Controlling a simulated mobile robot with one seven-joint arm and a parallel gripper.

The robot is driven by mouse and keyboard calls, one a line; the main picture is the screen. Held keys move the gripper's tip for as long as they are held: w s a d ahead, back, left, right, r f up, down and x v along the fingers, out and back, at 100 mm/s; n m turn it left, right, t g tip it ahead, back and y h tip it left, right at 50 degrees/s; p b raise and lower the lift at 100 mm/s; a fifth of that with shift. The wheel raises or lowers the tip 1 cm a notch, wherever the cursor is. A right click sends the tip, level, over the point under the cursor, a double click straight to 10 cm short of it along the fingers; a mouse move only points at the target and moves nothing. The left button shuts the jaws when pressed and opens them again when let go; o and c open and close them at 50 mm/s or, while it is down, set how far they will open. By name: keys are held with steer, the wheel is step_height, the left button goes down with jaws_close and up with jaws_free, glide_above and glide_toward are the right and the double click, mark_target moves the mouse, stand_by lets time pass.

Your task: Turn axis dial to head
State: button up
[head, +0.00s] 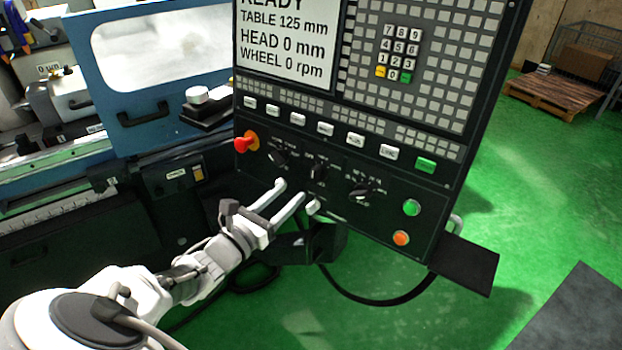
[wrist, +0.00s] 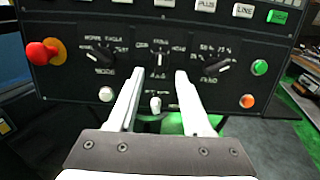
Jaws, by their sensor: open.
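The axis dial (head: 318,172) is the middle of three black rotary knobs on the dark control panel. In the wrist view the axis dial (wrist: 160,58) shows just beyond and between my fingertips, with a label that seems to read HEAD at its upper right. Its handle looks roughly upright, but I cannot tell its setting for certain. My gripper (head: 297,195) is open and empty, in front of the panel and a little below the dial in the head view. In the wrist view my gripper (wrist: 155,75) points at the panel with its fingers spread and nothing between them.
Neighbouring dials stand left (head: 278,153) and right (head: 362,192). A red emergency button (head: 245,143) is at the left, green (head: 411,207) and orange (head: 401,238) buttons at the right. A pale lever (wrist: 155,103) sits below the axis dial.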

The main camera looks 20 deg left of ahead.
mark_target(313, 172)
steer(key=b+x, duration=0.2)
steer(key=x, duration=0.7)
steer(key=shift+w+d+b, duration=0.1)
steer(key=shift+b, duration=0.3)
jaws_close()
steer(key=shift+f, duration=0.1)
